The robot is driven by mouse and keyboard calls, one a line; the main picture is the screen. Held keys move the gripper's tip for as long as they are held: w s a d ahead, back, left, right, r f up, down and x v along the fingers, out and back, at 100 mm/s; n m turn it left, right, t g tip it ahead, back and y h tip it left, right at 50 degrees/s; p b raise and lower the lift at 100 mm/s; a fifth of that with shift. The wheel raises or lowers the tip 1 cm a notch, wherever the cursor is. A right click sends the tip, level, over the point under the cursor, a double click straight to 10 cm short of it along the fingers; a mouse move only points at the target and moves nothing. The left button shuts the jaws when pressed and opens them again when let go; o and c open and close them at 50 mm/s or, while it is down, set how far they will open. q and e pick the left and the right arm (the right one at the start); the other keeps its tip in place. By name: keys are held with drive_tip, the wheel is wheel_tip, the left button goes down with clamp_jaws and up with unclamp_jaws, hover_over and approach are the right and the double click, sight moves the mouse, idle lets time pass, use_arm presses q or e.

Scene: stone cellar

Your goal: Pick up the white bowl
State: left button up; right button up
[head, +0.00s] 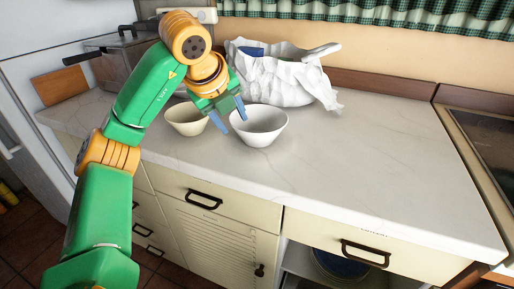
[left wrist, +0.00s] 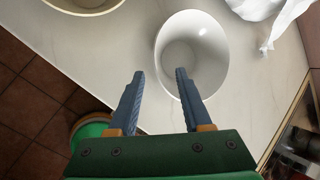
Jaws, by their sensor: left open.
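The white bowl (head: 262,130) stands upright on the pale marble countertop, and it looks empty. My left gripper (head: 232,117) is open just left of the bowl, with its blue fingers pointing down near the bowl's left rim. In the left wrist view the bowl (left wrist: 210,45) lies beyond the fingertips. There the right finger of the left gripper (left wrist: 160,74) overlaps the bowl's near left rim, and the left finger is over bare counter. I cannot tell whether the finger touches the rim. My right gripper is not in view.
A cream bowl (head: 186,121) stands close to the left of the white bowl. A crumpled white bag (head: 285,80) lies behind, close to it. A metal pot (head: 122,62) is at the back left. The countertop (head: 370,150) to the right is clear, with a sink or hob (head: 485,130) beyond.

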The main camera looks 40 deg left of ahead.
sight(235, 127)
use_arm(q)
drive_tip(key=shift+w+f+p, duration=0.15)
drive_tip(key=shift+f+p, duration=0.15)
drive_tip(key=shift+f, duration=0.25)
drive_tip(key=x, duration=0.4)
drive_tip(key=shift+w+a+f, duration=0.15)
drive_tip(key=shift+w+a, duration=0.1)
drive_tip(key=shift+a, duration=0.05)
drive_tip(key=shift+s+d, duration=0.1)
drive_tip(key=shift+s, duration=0.05)
drive_tip(key=shift+c, duration=1)
clamp_jaws()
